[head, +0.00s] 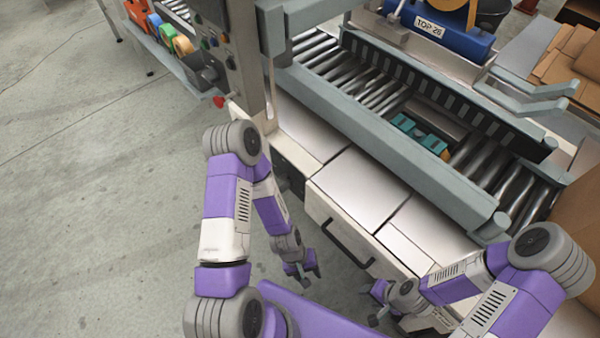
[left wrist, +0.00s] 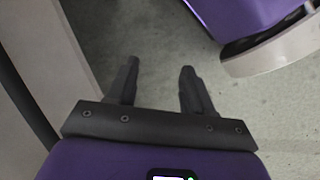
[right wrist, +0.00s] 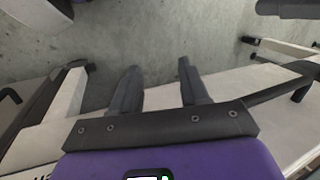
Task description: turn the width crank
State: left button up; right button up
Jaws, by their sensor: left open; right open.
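I cannot pick out the width crank for certain. A red knob (head: 219,101) sticks out at the left of the machine, below the control column. A dark fitting (head: 290,178) shows on the machine's front, partly behind my left arm. My left gripper (head: 303,274) hangs low in front of the machine, apart from both. In the left wrist view its fingers (left wrist: 158,85) are spread with nothing between them. My right gripper (head: 376,306) is low by the cabinet front, further right. In the right wrist view its fingers (right wrist: 158,85) are spread and empty.
The machine has a roller conveyor (head: 345,75) with grey side rails and a teal item (head: 420,133) on it. A cabinet drawer has a black handle (head: 346,245) near my grippers. A control panel (head: 212,40) stands at upper left. The concrete floor (head: 90,200) at left is clear.

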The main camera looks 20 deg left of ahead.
pick_arm(q)
jog(key=w+d+r+n+t+h+p, duration=0.1)
jog(key=w+r+n+t+h+p, duration=0.2)
jog(key=n, duration=1.1)
jog(key=w+d+r+n+h+p, duration=0.1)
jog(key=w+d+n+h+p, duration=0.2)
jog(key=n, duration=1)
jog(key=n+t+y+p, duration=0.1)
jog(key=n+t+y, duration=0.95)
jog(key=n, duration=1.65)
send_near(286, 185)
jog(key=shift+t+h, duration=0.85)
jog(key=shift+t, duration=0.1)
jog(key=w+f, duration=0.2)
jog(key=w, duration=0.1)
jog(key=w+f, duration=0.2)
jog(key=w, duration=0.1)
jog(key=w+f, duration=0.2)
jog(key=w, duration=0.1)
jog(key=shift+w+a, duration=0.3)
jog(key=shift+w, duration=0.1)
jog(key=shift+c, duration=0.3)
